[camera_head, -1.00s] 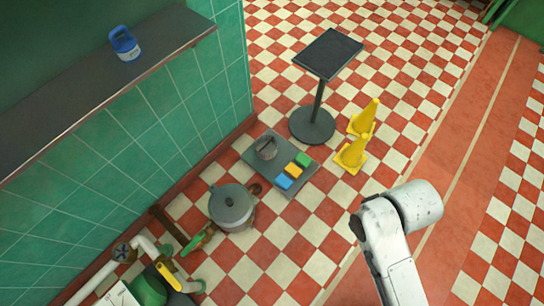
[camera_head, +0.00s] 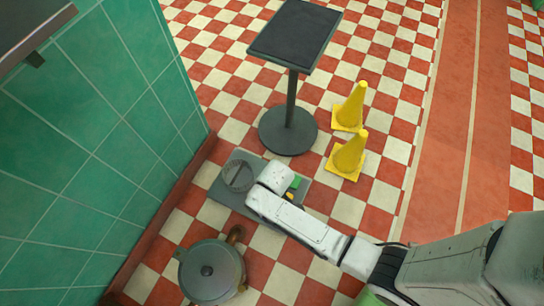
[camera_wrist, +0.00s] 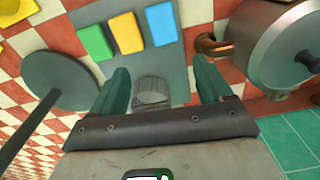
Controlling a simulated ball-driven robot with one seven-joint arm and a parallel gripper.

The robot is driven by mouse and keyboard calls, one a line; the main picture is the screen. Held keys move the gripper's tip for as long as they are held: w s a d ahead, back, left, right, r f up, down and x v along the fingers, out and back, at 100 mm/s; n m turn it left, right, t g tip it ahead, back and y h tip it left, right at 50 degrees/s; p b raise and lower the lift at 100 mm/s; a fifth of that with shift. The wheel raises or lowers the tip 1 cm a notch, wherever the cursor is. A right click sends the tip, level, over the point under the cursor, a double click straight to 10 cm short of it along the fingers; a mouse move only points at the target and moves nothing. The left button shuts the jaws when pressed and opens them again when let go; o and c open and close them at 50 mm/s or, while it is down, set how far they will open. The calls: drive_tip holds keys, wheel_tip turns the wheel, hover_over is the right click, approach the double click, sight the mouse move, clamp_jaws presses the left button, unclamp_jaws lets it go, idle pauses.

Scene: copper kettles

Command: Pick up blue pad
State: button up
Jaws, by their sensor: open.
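In the wrist view the blue pad (camera_wrist: 160,23) lies flat on a grey tray (camera_wrist: 182,78), at the end of a row beside a yellow pad (camera_wrist: 126,33) and a green pad (camera_wrist: 95,42). My gripper (camera_wrist: 160,76) is open and empty above the tray, its two green fingers apart. The blue pad shows beyond the fingertips, near the top of the picture, not between them. In the head view my arm hides the blue pad; parts of the green pad (camera_head: 295,182) and yellow pad (camera_head: 289,195) show beside it.
A round grey object (camera_head: 238,175) stands on the tray. A lidded pot (camera_head: 210,271) stands near the tray. A black stand (camera_head: 287,131) and two yellow cones (camera_head: 347,156) are behind. A green tiled wall (camera_head: 80,130) bounds the left.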

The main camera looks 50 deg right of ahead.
drive_tip(key=shift+n, duration=0.4)
drive_tip(key=f+b, duration=0.2)
drive_tip(key=f, duration=0.2)
drive_tip(key=f+b, duration=0.2)
drive_tip(key=f, duration=0.3)
drive_tip(key=w+a+f+b, duration=0.1)
drive_tip(key=f+b, duration=0.1)
drive_tip(key=f, duration=0.3)
drive_tip(key=shift+b, duration=0.4)
wheel_tip(320, 180, down, 6)
drive_tip(key=b, duration=0.4)
drive_tip(key=shift+a, duration=0.1)
drive_tip(key=shift+c, duration=0.2)
drive_tip(key=c, duration=0.8)
